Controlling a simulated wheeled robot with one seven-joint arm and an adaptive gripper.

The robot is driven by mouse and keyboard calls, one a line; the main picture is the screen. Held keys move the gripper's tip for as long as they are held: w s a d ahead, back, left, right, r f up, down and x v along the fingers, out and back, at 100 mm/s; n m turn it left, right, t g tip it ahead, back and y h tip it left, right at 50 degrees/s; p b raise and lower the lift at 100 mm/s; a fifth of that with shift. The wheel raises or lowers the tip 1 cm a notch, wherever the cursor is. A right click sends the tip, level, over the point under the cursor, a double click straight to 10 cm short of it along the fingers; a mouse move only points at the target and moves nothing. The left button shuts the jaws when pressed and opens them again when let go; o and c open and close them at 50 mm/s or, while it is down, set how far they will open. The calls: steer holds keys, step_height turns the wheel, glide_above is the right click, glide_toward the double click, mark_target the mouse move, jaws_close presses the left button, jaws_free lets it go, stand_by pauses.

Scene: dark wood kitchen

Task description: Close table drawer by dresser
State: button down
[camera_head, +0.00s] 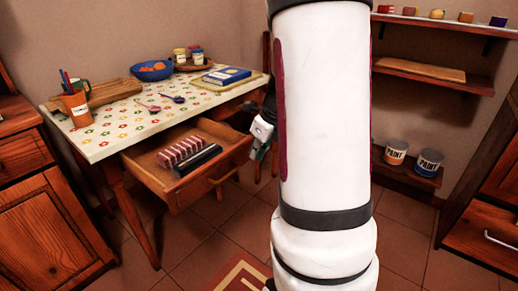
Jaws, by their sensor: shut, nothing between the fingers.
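The table (116,141) with a flower-patterned top stands at the left. Its wooden drawer (227,151) is pulled out toward me. In the drawer lie a red-and-white striped item (180,151) and a dark rounded item (198,161). The drawer's handle (224,175) is on its front panel. My gripper (262,150) is just right of the drawer's front right corner, pointing down, and is shut and empty. Whether it touches the drawer I cannot tell.
On the table are a pen cup (77,108), a blue bowl (152,74), a cutting board (113,92) and a blue book (227,75). A wooden dresser (40,215) stands at the far left. Shelves with paint cans (428,163) are at the right. The floor below the drawer is mostly clear.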

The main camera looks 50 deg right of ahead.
mark_target(243, 152)
steer(key=w, duration=0.1)
steer(key=w+f+b, duration=0.1)
steer(key=w, duration=0.1)
steer(key=w+f, duration=0.1)
steer(key=w, duration=0.1)
steer(key=shift+a+f+b, duration=0.1)
steer(key=shift+b, duration=0.2)
